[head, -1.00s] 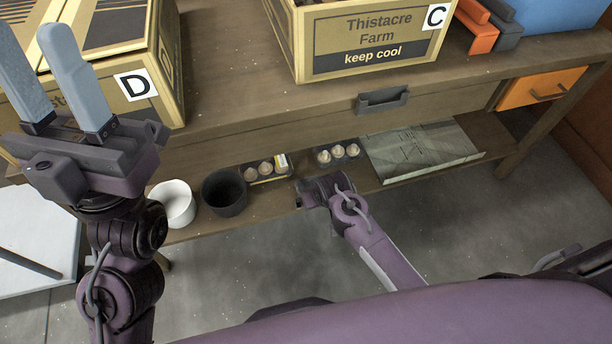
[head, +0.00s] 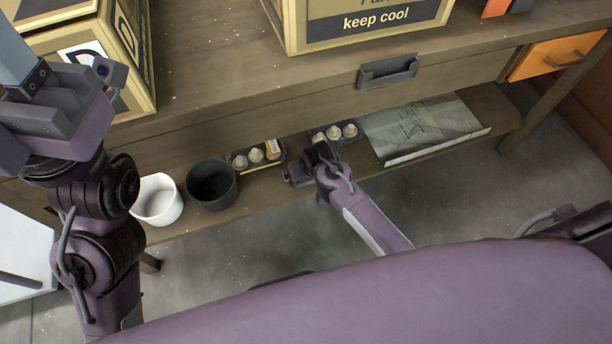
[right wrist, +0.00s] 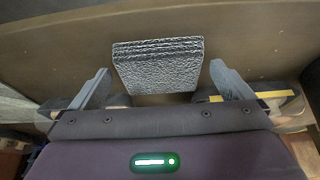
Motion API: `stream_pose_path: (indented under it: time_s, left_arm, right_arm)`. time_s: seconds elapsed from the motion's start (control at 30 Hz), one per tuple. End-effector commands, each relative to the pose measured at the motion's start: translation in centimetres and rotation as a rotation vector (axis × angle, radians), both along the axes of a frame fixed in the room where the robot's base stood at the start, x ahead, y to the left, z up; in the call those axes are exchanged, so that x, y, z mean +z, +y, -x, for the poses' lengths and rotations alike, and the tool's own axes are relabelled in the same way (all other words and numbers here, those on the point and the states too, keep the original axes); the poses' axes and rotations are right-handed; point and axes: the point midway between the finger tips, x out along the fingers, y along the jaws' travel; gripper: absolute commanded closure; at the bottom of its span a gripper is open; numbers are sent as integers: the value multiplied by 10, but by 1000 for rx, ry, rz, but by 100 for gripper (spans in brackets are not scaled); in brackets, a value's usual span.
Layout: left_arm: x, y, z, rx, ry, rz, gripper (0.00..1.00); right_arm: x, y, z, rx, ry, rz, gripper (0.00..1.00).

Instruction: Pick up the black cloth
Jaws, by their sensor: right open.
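The black cloth (right wrist: 158,68) shows in the right wrist view as a dark, wrinkled, roughly square piece with folded layers at its far edge. It lies flat on the brown wooden shelf. My right gripper (right wrist: 160,72) is open, with one finger on each side of the cloth in the picture and no visible contact. In the head view the right gripper (head: 312,162) is at the lower shelf, and the cloth is hidden there. My left gripper (head: 22,105) is raised at the left edge, partly cut off; its visible finger stands well off centre.
A white pot (head: 157,200), a dark pot (head: 211,186) and a grey printed sheet (head: 425,128) are also there. The tabletop (head: 210,60) with cartons overhangs the shelf.

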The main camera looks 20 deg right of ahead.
Motion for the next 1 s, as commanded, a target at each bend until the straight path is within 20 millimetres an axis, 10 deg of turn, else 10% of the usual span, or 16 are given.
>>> stream_pose_path:
  time_s: [0.27, 0.6, 1.0]
  left_arm:
    - [2, -1, 1, 0, -8, -1, 64]
    - [2, -1, 1, 0, -9, 0, 64]
    - [8, 0, 2, -1, -13, 1, 64]
  right_arm:
    - [-2, 0, -2, 0, -2, -1, 0]
    - [-2, 0, -2, 0, -1, -1, 42]
    - [3, 0, -2, 0, -1, -1, 43]
